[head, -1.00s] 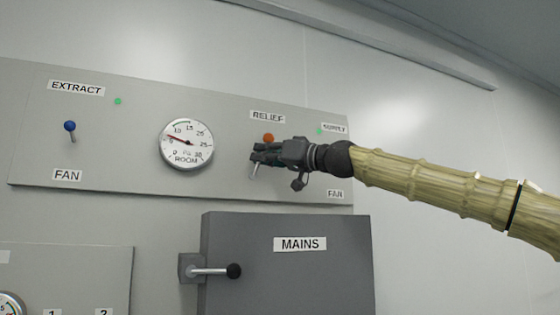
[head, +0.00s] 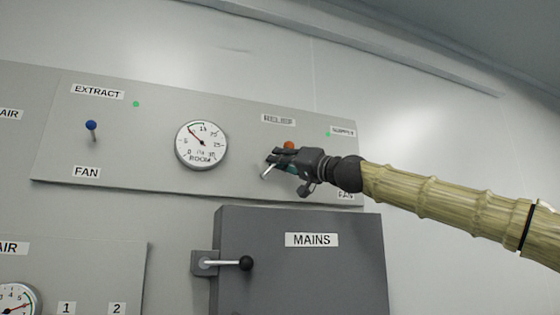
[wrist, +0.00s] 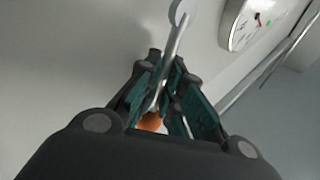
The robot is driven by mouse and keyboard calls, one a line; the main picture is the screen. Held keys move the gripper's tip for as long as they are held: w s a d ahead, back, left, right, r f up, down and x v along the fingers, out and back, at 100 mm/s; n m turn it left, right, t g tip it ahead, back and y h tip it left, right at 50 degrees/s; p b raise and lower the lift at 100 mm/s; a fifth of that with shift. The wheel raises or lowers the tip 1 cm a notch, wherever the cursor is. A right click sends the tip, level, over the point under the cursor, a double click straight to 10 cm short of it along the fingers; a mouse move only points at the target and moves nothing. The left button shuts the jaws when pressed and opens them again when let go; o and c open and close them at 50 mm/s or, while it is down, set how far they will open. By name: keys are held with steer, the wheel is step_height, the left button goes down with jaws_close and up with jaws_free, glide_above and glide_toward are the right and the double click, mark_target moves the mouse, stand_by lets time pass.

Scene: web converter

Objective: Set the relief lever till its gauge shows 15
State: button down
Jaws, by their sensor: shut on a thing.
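The relief lever has an orange knob (head: 289,146) and a pale metal shaft (head: 266,172), under the RELIEF label. The shaft slants from lower left up to the right. My gripper (head: 273,158) is shut on the lever. In the wrist view the shaft (wrist: 176,42) runs between the fingers (wrist: 168,95), and the orange knob (wrist: 150,122) sits between them near the palm. The round ROOM gauge (head: 201,146) is left of the lever. Its needle points up and left, near 10, short of the 15 mark. Part of the gauge (wrist: 250,22) shows in the wrist view.
A blue-knobbed EXTRACT fan lever (head: 91,126) stands at the panel's left. The grey MAINS box (head: 300,270) with its black-knobbed handle (head: 245,263) juts out below my gripper. The SUPPLY label (head: 343,132) is partly behind my arm's area. The wall above the panel is bare.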

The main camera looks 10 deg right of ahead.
steer(key=shift+d+r, duration=0.1)
steer(key=c, duration=1.8)
jaws_free()
steer(key=shift+w, duration=0.1)
steer(key=v, duration=1.2)
